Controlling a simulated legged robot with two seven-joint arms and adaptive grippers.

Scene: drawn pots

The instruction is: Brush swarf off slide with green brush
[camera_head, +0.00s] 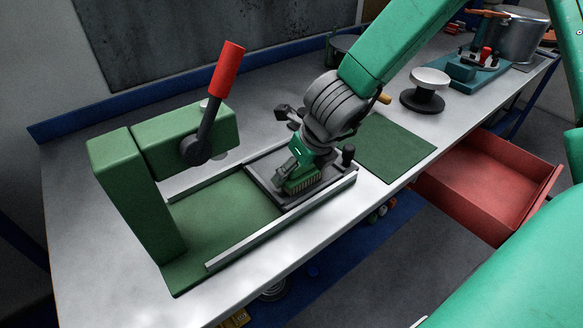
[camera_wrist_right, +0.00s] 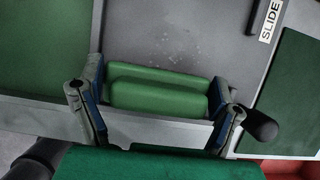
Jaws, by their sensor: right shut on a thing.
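The green brush (camera_head: 303,183), with pale bristles pointing down, is at the slide's near side. My right gripper (camera_head: 293,166) is shut on it; in the right wrist view the brush (camera_wrist_right: 160,96) lies crosswise between both fingers. The slide (camera_head: 266,178) is a dark grey plate between two metal rails, with a black knob at its right corner. In the wrist view the slide (camera_wrist_right: 190,30) carries a "SLIDE" label (camera_wrist_right: 269,18) and small pale specks of swarf (camera_wrist_right: 180,46). I cannot tell whether the bristles touch the plate. My left gripper is not in view.
A green press frame (camera_head: 140,190) with a red-handled lever (camera_head: 228,70) stands left of the slide. A dark green mat (camera_head: 392,150) lies to the right, with a white-topped dark stand (camera_head: 428,88) beyond it. An open red drawer (camera_head: 490,185) juts out below the bench edge.

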